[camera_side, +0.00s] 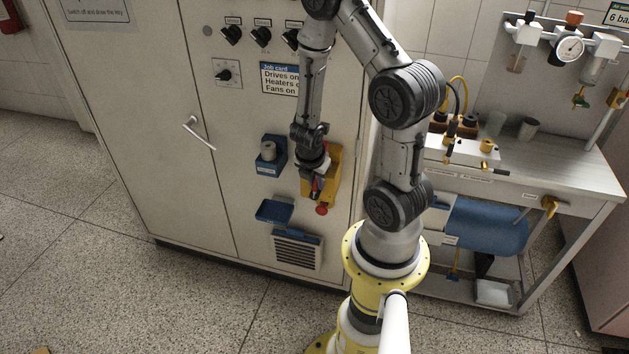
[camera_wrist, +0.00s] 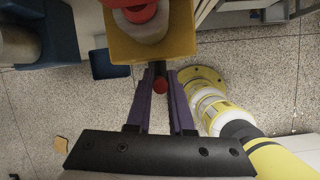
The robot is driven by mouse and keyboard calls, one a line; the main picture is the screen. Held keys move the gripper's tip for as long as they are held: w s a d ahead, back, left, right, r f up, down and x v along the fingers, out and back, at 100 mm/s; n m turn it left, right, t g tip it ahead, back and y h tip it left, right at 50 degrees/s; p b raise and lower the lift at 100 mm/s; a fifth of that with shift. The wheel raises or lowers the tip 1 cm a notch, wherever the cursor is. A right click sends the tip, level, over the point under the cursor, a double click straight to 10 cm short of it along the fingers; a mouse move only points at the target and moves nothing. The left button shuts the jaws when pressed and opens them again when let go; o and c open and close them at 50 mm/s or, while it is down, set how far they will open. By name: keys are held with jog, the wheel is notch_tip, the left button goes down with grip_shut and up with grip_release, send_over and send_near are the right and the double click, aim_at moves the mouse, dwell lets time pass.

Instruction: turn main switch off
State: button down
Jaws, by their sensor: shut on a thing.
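The yellow switch box (camera_side: 333,170) is on the cabinet front, with red parts at its front. In the wrist view the yellow box (camera_wrist: 178,45) is at the top, with a round red and pale part (camera_wrist: 142,18) on its face. My gripper (camera_side: 317,188) is in front of the box and hides part of it. In the wrist view its purple fingers (camera_wrist: 160,90) are close together around a dark stalk with a red round end (camera_wrist: 160,86). A red knob (camera_side: 321,210) also shows below the box. How the stalk joins the box is hidden.
A blue holder (camera_side: 270,157) with a grey round part is left of the box. A blue tray (camera_side: 274,211) and a vent grille (camera_side: 297,253) are below. A job card (camera_side: 280,78) and black knobs (camera_side: 261,37) are above. A bench (camera_side: 560,172) stands to the right.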

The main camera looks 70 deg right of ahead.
jog(key=shift+s+d+r+m+t, duration=0.15)
jog(key=shift+s+t, duration=0.15)
jog(key=shift+t, duration=0.35)
jog(key=shift+s+a+m+t, duration=0.15)
jog(key=shift+s+t, duration=0.1)
jog(key=shift+t, duration=0.4)
jog(key=shift+s+f+t, duration=0.2)
jog(key=shift+f+t, duration=0.05)
jog(key=shift+t, duration=0.15)
jog(key=c, duration=0.8)
grip_release()
jog(key=shift+f, duration=0.1)
jog(key=v, duration=1.2)
